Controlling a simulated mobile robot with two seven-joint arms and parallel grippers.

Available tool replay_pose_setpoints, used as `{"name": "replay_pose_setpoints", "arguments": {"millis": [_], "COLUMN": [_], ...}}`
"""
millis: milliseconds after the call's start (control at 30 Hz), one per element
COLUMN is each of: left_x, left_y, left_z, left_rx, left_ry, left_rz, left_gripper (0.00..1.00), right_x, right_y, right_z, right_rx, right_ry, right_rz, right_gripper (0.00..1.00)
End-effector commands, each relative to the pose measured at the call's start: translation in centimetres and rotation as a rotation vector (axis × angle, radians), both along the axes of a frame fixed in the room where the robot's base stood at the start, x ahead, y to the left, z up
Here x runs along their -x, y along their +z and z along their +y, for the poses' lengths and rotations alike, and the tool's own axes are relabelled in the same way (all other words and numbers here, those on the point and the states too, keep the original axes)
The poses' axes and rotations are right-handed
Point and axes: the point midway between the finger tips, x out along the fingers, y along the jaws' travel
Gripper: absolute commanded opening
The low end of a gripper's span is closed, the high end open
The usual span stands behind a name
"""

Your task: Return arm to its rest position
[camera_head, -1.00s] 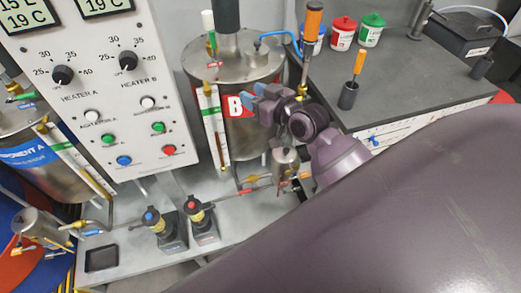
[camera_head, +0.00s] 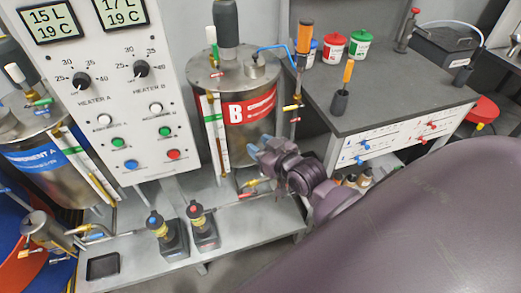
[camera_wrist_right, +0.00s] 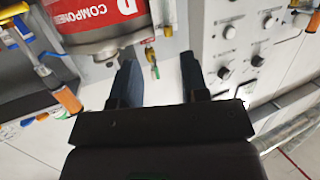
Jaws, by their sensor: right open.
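My right arm comes in from the lower right in the head view, its large purple link covering much of that side. My right gripper (camera_head: 262,152) is in front of the lower part of the tank marked B (camera_head: 250,112). In the right wrist view my right gripper (camera_wrist_right: 160,75) shows two dark fingers spread apart with nothing held between them. The tank with its red "COMPONENT" label (camera_wrist_right: 105,28) is beyond the fingers, to the upper left. My left gripper is not in view.
A control panel (camera_head: 120,90) with knobs and buttons stands left of the tank. Two small black units with blue and red tops (camera_head: 165,235) sit on the grey bench (camera_head: 135,262). A dark worktop (camera_head: 390,100) with red and green-lidded jars is at the right.

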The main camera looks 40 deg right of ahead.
Motion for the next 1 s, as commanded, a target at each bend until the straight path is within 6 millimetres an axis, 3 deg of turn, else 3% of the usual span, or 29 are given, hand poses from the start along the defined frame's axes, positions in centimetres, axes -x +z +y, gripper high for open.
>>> {"name": "replay_pose_setpoints", "arguments": {"millis": [767,867,1000], "left_x": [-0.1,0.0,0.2], "left_y": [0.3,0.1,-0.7], "left_z": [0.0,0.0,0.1], "left_rx": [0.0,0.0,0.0], "left_ry": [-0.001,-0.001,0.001], "left_rz": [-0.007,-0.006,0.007], "left_gripper": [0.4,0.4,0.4], "right_x": [0.0,1.5,5.2], "right_y": [-0.3,-2.5,-6.7], "right_z": [0.0,0.4,0.9], "right_rx": [0.029,0.057,0.085], "right_ry": [-0.012,-0.025,-0.042], "right_rz": [-0.008,0.025,0.108], "right_gripper": [0.41,0.41,0.41]}}
